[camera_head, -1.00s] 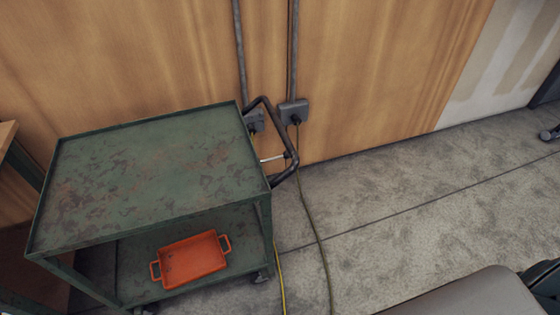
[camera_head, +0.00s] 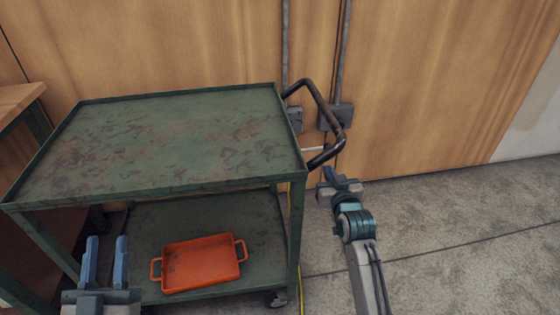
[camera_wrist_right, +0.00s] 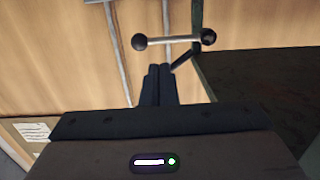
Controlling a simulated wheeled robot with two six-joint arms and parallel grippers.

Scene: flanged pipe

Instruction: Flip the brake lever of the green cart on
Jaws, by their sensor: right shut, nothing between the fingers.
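The green cart (camera_head: 180,140) stands against the wooden wall, with a dark bent handle (camera_head: 322,100) at its right end. The brake lever (camera_head: 312,149) is a thin pale rod by the handle, partly hidden in the head view. In the right wrist view the lever (camera_wrist_right: 172,39) is a silver rod with black balls at its ends, lying roughly level. My right gripper (camera_head: 325,183) is shut and empty, below and apart from the lever. Its fingers (camera_wrist_right: 158,82) point toward the rod. My left gripper (camera_head: 105,258) is open and empty, at the cart's lower front left.
An orange tray (camera_head: 200,264) sits on the cart's lower shelf. Grey wall boxes (camera_head: 337,117) with conduits are behind the handle. A yellow cable (camera_head: 300,292) runs down beside the cart. A wooden-topped table (camera_head: 18,98) is at left. The floor at right is open.

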